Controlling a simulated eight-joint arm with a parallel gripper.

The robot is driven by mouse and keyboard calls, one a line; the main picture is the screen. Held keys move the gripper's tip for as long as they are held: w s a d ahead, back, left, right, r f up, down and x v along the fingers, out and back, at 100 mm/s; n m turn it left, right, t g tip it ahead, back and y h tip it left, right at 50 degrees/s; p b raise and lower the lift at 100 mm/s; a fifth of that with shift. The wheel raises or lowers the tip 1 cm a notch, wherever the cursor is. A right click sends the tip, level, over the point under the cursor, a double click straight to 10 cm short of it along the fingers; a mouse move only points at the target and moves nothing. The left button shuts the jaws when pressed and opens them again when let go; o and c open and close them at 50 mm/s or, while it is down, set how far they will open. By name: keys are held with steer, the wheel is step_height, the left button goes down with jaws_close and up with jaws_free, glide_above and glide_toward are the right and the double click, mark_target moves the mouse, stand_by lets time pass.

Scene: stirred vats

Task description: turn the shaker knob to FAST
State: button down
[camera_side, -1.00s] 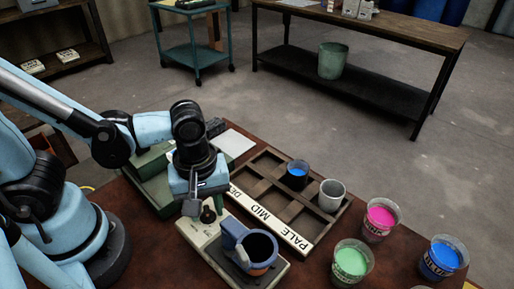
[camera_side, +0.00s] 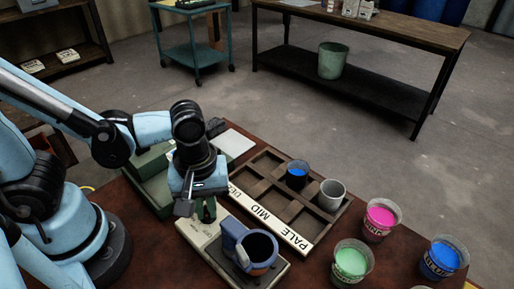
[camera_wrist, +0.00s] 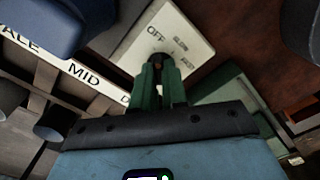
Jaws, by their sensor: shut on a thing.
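The shaker (camera_side: 203,240) is a cream box at the table's front, with a blue holder (camera_side: 232,236) and a dark-mouthed cup on it. Its knob is hidden behind my fingers in the side view. In the wrist view the dark knob (camera_wrist: 157,60) sits between my green fingertips, on the cream panel (camera_wrist: 188,32). OFF is readable there, with smaller blurred labels to its right. My gripper (camera_side: 206,212) points down over the knob and is shut on it. I cannot tell which label the knob points to.
A dark divided rack (camera_side: 268,182), marked PALE and MID, stands just right, holding a blue-filled cup (camera_side: 298,174) and a grey cup (camera_side: 331,194). Pink (camera_side: 381,219), green (camera_side: 352,262) and blue (camera_side: 440,257) paint cups stand further right. A green tray (camera_side: 150,184) lies behind my gripper.

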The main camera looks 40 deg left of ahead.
steer(key=m, duration=1.1)
steer(key=shift+m, duration=0.3)
steer(key=m, duration=1)
steer(key=shift+m, duration=0.4)
steer(key=c, duration=1.2)
jaws_free()
steer(key=shift+o, duration=0.2)
steer(key=shift+r, duration=0.1)
step_height(320, 180, up, 12)
